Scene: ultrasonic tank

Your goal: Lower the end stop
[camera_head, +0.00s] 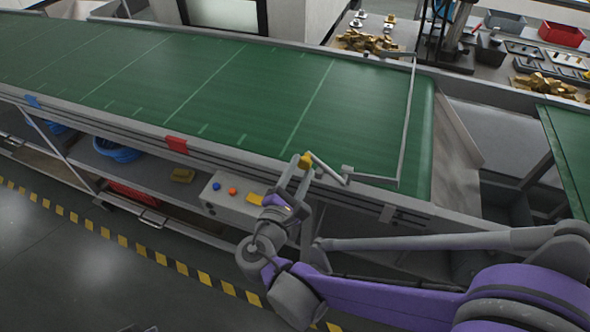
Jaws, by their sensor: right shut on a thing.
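The end stop (408,120) is a thin grey bar that spans the green conveyor belt near its right end. Its near end joins a short grey lever (330,172) at the belt's front edge. The lever ends in a yellow knob (306,160). My right gripper (300,172) reaches up from below, in front of the conveyor, and is shut on the yellow knob. The fingers hide part of the knob. I cannot tell the gap between the bar and the belt. My left gripper is not in view.
The green belt (200,85) is empty. A red clip (176,144) sits on its front rail. A control box (232,200) with coloured buttons is below, left of my gripper. A second green belt (572,145) lies to the right. Benches with parts stand behind.

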